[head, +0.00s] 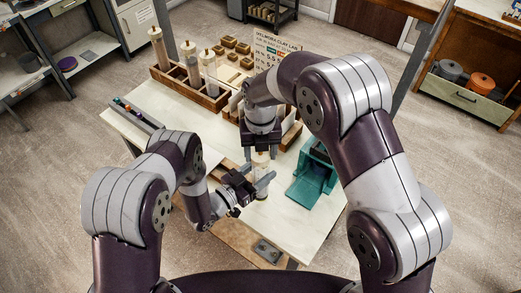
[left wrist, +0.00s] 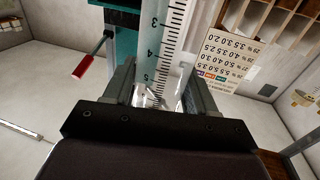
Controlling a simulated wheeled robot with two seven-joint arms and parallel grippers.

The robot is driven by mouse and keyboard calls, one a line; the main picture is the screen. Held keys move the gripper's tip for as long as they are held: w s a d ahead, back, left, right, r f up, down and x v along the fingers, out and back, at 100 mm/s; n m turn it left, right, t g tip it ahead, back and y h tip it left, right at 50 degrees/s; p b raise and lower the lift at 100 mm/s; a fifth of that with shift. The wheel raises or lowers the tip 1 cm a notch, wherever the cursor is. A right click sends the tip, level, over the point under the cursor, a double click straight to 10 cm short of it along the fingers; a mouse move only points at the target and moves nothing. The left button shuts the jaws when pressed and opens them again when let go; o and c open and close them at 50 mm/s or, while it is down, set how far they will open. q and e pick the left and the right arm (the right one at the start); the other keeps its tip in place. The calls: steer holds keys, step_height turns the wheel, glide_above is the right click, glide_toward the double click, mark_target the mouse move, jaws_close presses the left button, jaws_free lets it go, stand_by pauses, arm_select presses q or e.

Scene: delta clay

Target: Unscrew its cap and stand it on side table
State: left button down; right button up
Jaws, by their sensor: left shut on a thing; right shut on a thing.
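A clear graduated tube (head: 261,159) stands roughly upright over the front part of the white worktable (head: 301,216). In the left wrist view the tube (left wrist: 166,45) shows black scale marks and numbers, and runs up between the fingers. My left gripper (head: 262,184) comes in from the left and is shut around the tube's lower body. My right gripper (head: 261,150) points down from above and is shut at the tube's top end. The cap is hidden between its fingers, so I cannot tell whether it is still seated. I cannot tell which surface is the side table.
A wooden rack (head: 203,97) with several capped tubes stands at the back left of the worktable. A teal device (head: 313,178) stands just right of the grippers; its red-handled lever (left wrist: 82,67) shows in the left wrist view. A printed sign (head: 266,45) stands behind.

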steer(key=o, duration=1.2)
steer(key=shift+c, duration=0.2)
steer(key=shift+r, duration=0.1)
step_height(320, 180, up, 4)
steer(key=shift+r, duration=0.2)
arm_select(q)
steer(key=shift+c, duration=1.3)
jaws_free()
